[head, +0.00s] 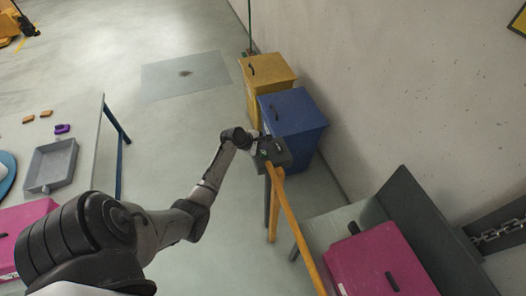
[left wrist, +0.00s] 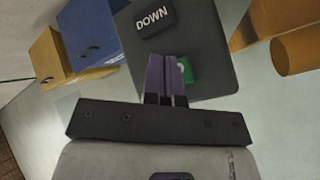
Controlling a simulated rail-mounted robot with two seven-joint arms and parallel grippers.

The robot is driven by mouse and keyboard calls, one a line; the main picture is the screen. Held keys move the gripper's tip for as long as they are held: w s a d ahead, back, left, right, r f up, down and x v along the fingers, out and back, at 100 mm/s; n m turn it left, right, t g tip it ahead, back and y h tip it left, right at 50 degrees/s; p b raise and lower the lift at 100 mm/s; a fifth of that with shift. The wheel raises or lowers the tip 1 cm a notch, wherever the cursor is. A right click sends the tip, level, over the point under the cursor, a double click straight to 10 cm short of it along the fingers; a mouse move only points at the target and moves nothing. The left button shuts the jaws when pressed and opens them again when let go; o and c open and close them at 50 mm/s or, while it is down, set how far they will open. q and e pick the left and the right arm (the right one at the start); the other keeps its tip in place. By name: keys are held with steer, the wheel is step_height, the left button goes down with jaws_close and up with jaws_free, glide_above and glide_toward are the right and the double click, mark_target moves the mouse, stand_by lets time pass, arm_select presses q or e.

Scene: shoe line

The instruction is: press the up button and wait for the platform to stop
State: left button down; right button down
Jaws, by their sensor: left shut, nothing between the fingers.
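The dark control box (head: 281,156) stands on a post beside the orange rail (head: 290,222). In the left wrist view the box (left wrist: 208,35) carries a dark button marked DOWN (left wrist: 153,18) and a green button (left wrist: 187,71), partly hidden by my fingers. My left gripper (head: 261,143) is shut and empty, its purple fingertips (left wrist: 170,65) at the green button. I cannot tell whether they touch or press it. The grey platform (head: 318,232), with a tall back panel, bears a magenta box at lower right. My right gripper is not in view.
A blue bin (head: 293,112) and a yellow bin (head: 266,72) stand behind the control box along the wall. A table with a grey tray (head: 52,166) is at left. A chain (head: 498,234) hangs at right. The floor between table and bins is clear.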

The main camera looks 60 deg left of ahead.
arm_select(q)
steer(key=shift+f, duration=0.15)
steer(key=shift+f, duration=0.2)
stand_by(0.3)
